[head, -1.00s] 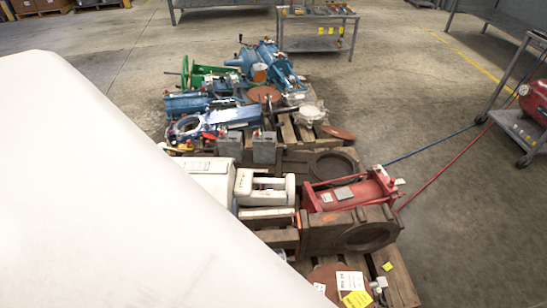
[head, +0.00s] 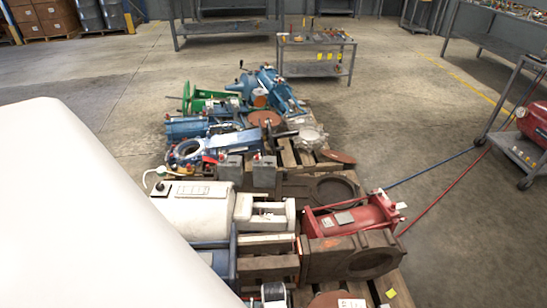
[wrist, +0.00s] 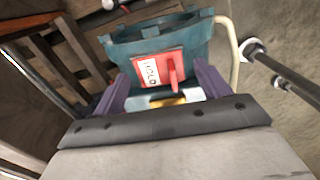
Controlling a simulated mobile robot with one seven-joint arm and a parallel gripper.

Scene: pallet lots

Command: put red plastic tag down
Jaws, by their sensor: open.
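The red plastic tag (wrist: 148,69), with a white label reading HOLD, lies against a teal open-topped part (wrist: 187,42) in the wrist view. My gripper (wrist: 161,75) is open, its two purple fingers standing on either side of the tag's lower area. I see gaps between the fingers and the tag. A yellow and pale patch shows just below the tag, partly hidden by the gripper body. I cannot pick out the tag or my gripper in the head view, where my white arm hides the lower left.
In the wrist view, wooden slats (wrist: 65,60) lie left and a dark rod (wrist: 285,70) right.

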